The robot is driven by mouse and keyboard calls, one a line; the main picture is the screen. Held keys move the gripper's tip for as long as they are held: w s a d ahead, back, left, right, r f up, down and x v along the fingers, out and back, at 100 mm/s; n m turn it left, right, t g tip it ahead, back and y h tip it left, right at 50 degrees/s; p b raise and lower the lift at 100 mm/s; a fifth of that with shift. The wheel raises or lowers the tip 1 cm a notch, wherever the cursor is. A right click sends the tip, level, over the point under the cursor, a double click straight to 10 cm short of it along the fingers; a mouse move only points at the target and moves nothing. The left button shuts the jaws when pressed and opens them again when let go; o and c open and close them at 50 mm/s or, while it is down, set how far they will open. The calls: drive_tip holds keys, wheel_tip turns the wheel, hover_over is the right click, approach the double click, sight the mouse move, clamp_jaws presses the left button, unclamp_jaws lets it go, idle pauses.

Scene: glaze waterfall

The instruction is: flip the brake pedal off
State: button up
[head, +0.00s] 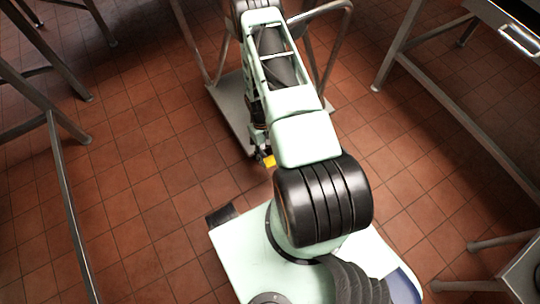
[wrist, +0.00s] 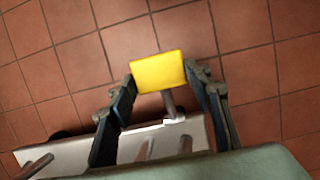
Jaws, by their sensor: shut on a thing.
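The brake pedal is a yellow flat block (wrist: 157,73) on a short grey stem, at the edge of a pale grey platform (wrist: 70,158) low over the floor. In the head view the pedal (head: 269,161) shows as a small yellow patch beside my arm. My gripper (wrist: 159,76) has one dark finger at each side edge of the pedal and is shut on it. The fingers are mostly hidden behind my arm in the head view. I cannot tell the pedal's exact tilt.
The platform (head: 228,104) belongs to a cart with a bent metal tube handle (head: 340,12), close around my arm. Metal table legs stand at left (head: 62,180) and right (head: 398,45).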

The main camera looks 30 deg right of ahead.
sight(264, 153)
drive_tip(key=shift+w+a, duration=0.2)
drive_tip(key=shift+w, duration=0.65)
drive_tip(key=o, duration=1.4)
drive_tip(key=shift+o, duration=1.1)
drive_tip(key=shift+s, duration=0.15)
drive_tip(key=shift+o, duration=0.4)
drive_tip(key=shift+s+d, duration=0.1)
drive_tip(key=shift+s, duration=0.05)
drive_tip(key=v, duration=1.2)
drive_tip(key=shift+s, duration=0.1)
